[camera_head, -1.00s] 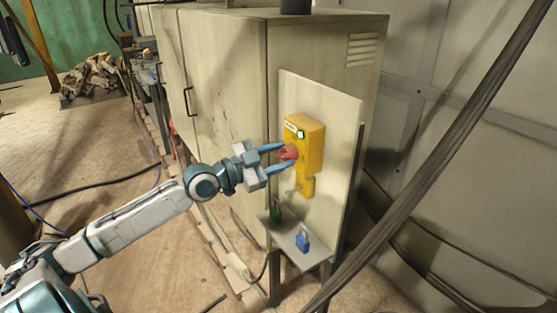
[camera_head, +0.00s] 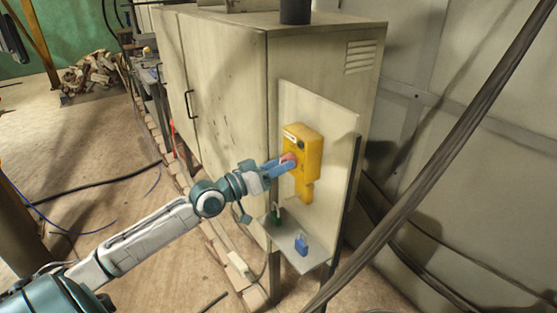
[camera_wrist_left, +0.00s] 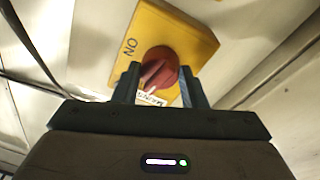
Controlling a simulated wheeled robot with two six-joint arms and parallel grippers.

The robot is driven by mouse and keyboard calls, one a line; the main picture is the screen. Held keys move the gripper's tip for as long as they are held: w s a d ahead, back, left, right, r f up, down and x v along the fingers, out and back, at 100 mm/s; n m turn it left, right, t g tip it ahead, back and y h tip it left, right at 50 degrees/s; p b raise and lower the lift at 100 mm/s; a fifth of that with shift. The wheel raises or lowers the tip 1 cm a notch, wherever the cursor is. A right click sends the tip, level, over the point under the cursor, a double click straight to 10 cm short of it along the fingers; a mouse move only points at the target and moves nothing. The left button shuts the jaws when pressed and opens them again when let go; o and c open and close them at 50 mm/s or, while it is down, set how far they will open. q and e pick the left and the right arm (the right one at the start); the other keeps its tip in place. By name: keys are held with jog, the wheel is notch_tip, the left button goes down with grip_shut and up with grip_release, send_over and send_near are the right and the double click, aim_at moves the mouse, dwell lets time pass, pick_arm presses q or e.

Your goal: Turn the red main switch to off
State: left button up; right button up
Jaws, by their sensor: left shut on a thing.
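The yellow switch box (camera_head: 309,152) is fixed to a pale panel on the side of the cabinet. It also shows in the left wrist view (camera_wrist_left: 190,38), with the word "ON" on its face. The red main switch (camera_head: 289,158) is on the front of the box. In the left wrist view the red knob (camera_wrist_left: 160,66) sits between the two fingers. My left gripper (camera_head: 284,165) is shut on the red knob and hides part of it. My right gripper is not in view.
A small shelf (camera_head: 309,262) below the box holds a blue padlock (camera_head: 301,246) and a green padlock (camera_head: 275,217). The beige cabinet (camera_head: 225,95) stands behind my left arm. A thick dark cable (camera_head: 440,165) runs diagonally at the right.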

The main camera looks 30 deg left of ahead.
pick_arm(q)
jog(key=shift+n+y+p, duration=0.3)
jog(key=shift+n+p, duration=0.35)
jog(key=shift+n, duration=0.55)
jog(key=o, duration=1)
jog(key=shift+s, duration=0.1)
jog(key=p+v, duration=0.5)
jog(key=v, duration=0.5)
jog(key=shift+s+a+f, duration=0.15)
jog(key=shift+s, duration=0.15)
